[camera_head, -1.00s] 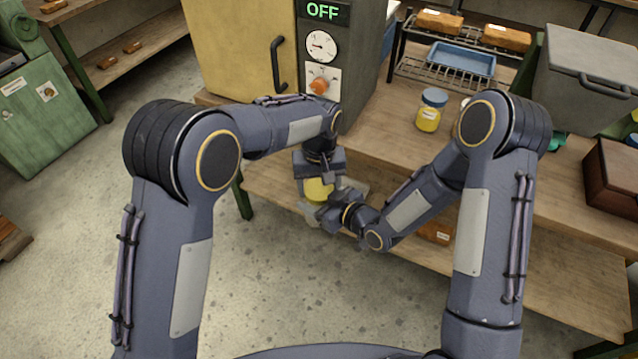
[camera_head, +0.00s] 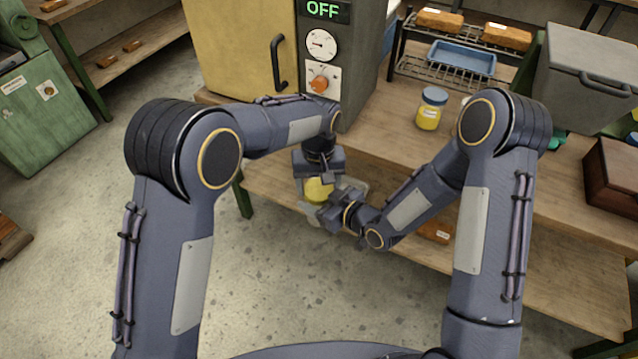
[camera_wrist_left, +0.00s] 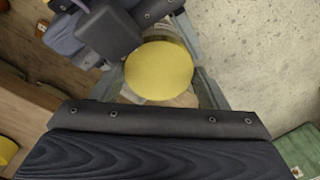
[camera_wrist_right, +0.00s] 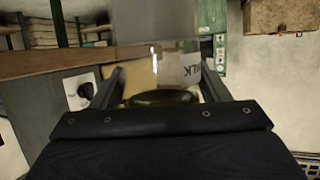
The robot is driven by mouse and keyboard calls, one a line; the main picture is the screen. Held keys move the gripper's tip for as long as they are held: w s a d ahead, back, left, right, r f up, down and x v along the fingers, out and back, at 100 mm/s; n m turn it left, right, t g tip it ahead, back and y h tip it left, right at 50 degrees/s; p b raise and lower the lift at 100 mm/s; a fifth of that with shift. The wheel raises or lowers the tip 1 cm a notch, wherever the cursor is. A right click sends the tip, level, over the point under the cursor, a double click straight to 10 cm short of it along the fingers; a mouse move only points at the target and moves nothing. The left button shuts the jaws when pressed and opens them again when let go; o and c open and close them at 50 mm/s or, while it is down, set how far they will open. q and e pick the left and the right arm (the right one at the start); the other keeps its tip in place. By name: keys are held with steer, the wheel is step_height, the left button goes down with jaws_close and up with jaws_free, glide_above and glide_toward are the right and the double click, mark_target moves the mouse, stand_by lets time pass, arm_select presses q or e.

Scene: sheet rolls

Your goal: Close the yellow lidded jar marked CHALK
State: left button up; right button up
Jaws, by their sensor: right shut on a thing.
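The yellow jar shows in the head view as a round yellow top (camera_head: 318,190) in front of the bench, partly hidden by my grippers. My right gripper (camera_wrist_right: 162,85) is shut on the jar's body from the side. A pale label (camera_wrist_right: 190,70) with part of its dark lettering shows between the fingers in the right wrist view. My left gripper (camera_wrist_left: 160,88) points down over the jar. Its fingers stand on either side of the round yellow lid (camera_wrist_left: 160,70), close to its rim. I cannot tell whether the lid is fully seated.
The wooden bench (camera_head: 385,145) is behind the grippers, with a lower shelf (camera_head: 500,270). A blue-lidded yellow jar (camera_head: 430,108), a blue tray (camera_head: 462,58) on a rack and a grey lidded box (camera_head: 590,80) stand on it. A yellow-doored oven (camera_head: 240,45) is at the back.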

arm_select(q)
steer(key=shift+s+a+f, duration=0.1)
steer(key=shift+a+f, duration=0.05)
steer(key=shift+f, duration=0.2)
arm_select(e)
steer(key=shift+w+a+r, duration=0.1)
steer(key=shift+a+r, duration=0.25)
steer(key=shift+r, duration=0.15)
steer(key=c, duration=0.5)
arm_select(q)
steer(key=o, duration=0.4)
arm_select(e)
steer(key=shift+y, duration=0.3)
arm_select(q)
steer(key=shift+o, duration=0.3)
steer(key=shift+r, duration=0.1)
arm_select(e)
steer(key=shift+d+f, duration=0.2)
steer(key=shift+f, duration=0.05)
steer(key=shift+c, duration=0.2)
arm_select(q)
step_height(320, 180, up, 12)
steer(key=shift+r, duration=0.25)
